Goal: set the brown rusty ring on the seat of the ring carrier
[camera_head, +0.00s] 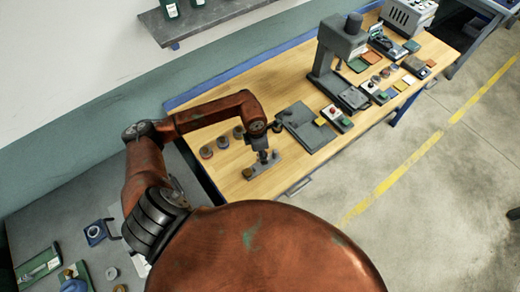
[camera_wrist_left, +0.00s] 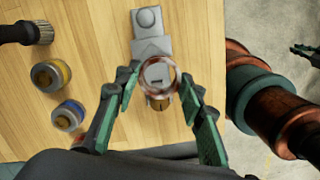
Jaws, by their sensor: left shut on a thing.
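My left gripper (camera_wrist_left: 158,80) is shut on the brown rusty ring (camera_wrist_left: 174,79), which sits between its green fingertips in the left wrist view. The grey ring carrier (camera_wrist_left: 152,48) lies beneath, seen partly through the ring's opening. A round knob is at its far end and a brown-yellow round part at its near end. I cannot tell whether the ring touches the carrier. In the head view, my left gripper (camera_head: 263,156) is over the carrier (camera_head: 268,166); the ring is too small to make out. A dark, partly cut-off shape, possibly my right gripper (camera_wrist_left: 305,52), is at the right edge.
Several round pots stand left of the carrier, including one with a yellow inside (camera_wrist_left: 50,75) and one with a blue rim (camera_wrist_left: 68,116). A dark flat plate (camera_head: 303,126) and a grey press (camera_head: 337,60) stand farther right on the wooden bench (camera_head: 228,172).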

